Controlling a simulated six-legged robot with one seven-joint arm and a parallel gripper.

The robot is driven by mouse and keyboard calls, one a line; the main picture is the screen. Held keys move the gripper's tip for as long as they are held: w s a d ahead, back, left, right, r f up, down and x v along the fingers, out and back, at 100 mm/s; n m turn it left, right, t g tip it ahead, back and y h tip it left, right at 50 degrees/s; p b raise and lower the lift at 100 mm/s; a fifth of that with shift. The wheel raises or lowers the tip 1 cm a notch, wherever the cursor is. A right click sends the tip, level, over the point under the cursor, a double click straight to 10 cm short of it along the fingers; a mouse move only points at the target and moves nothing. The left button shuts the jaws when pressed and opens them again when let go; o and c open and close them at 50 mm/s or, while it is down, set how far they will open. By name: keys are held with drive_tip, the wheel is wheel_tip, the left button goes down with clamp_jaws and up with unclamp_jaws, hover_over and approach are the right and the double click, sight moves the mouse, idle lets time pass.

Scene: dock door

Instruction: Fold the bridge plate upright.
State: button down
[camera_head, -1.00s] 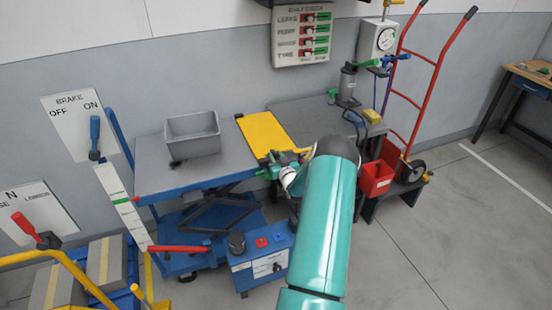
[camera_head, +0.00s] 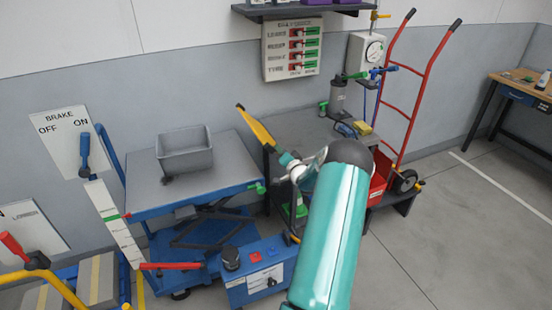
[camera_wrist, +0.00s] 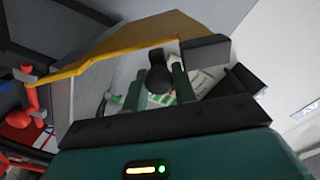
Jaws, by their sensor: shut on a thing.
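The yellow bridge plate (camera_head: 256,127) stands steeply tilted at the gap between the lift table (camera_head: 231,160) and the grey bench (camera_head: 300,132). In the head view it shows nearly edge-on. In the wrist view the plate (camera_wrist: 125,46) crosses the upper part of the picture. My gripper (camera_head: 287,160) is at the plate's lower right side, shut on it. In the wrist view a dark rounded knob (camera_wrist: 158,76) shows between the green fingers; the exact contact is hard to make out. My arm hides part of the bench front in the head view.
A grey bin (camera_head: 185,152) stands on the lift table. A blue control box (camera_head: 262,272) is below. A pump bottle (camera_head: 338,98) and small items stand on the bench. A red hand truck (camera_head: 420,85) leans at the right; open floor lies right of it.

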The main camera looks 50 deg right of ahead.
drive_tip(key=s+d+r+m, duration=0.1)
drive_tip(key=s+d+m, duration=0.3)
drive_tip(key=d+m, duration=0.3)
drive_tip(key=shift+s+d+m, duration=0.3)
drive_tip(key=shift+m, duration=0.4)
drive_tip(key=shift+r, duration=0.1)
drive_tip(key=c, duration=1.2)
unclamp_jaws()
drive_tip(key=v, duration=1.3)
drive_tip(key=shift+s+a, duration=0.2)
drive_tip(key=shift+s, duration=0.1)
